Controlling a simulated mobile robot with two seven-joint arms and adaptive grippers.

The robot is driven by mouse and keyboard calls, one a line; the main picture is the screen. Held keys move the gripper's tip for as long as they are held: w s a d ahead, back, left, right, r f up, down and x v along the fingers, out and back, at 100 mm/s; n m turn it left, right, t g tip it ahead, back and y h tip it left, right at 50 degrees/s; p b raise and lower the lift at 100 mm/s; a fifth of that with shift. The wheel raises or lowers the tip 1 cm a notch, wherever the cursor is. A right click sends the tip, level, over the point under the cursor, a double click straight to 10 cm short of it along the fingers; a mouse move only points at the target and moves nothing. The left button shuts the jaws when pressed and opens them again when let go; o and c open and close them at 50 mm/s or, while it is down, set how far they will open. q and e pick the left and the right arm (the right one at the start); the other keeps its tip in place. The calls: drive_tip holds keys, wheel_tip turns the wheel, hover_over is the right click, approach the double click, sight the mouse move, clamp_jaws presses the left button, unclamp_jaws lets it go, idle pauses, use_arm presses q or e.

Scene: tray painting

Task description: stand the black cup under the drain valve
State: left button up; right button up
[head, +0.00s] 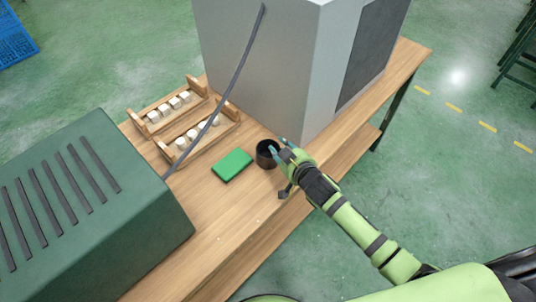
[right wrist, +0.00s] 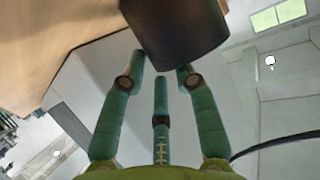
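The black cup (head: 265,156) stands upright on the wooden table, near its front edge. My right gripper (head: 279,147) is beside it, on its right in the head view. In the right wrist view the cup (right wrist: 178,32) fills the top middle, at the fingertips of my right gripper (right wrist: 160,65). The fingers are spread apart; the tips sit close to the cup's lower part, and I cannot tell if they touch it. I cannot make out a drain valve. My left gripper is out of view.
A green block (head: 232,165) lies left of the cup. Behind it are wooden racks (head: 203,141) with white cubes. A large grey cabinet (head: 262,75) stands behind the cup, a green vented box (head: 130,215) at left. A dark cable (head: 235,75) crosses the view.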

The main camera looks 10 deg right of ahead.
drive_tip(key=shift+w, duration=0.15)
clamp_jaws()
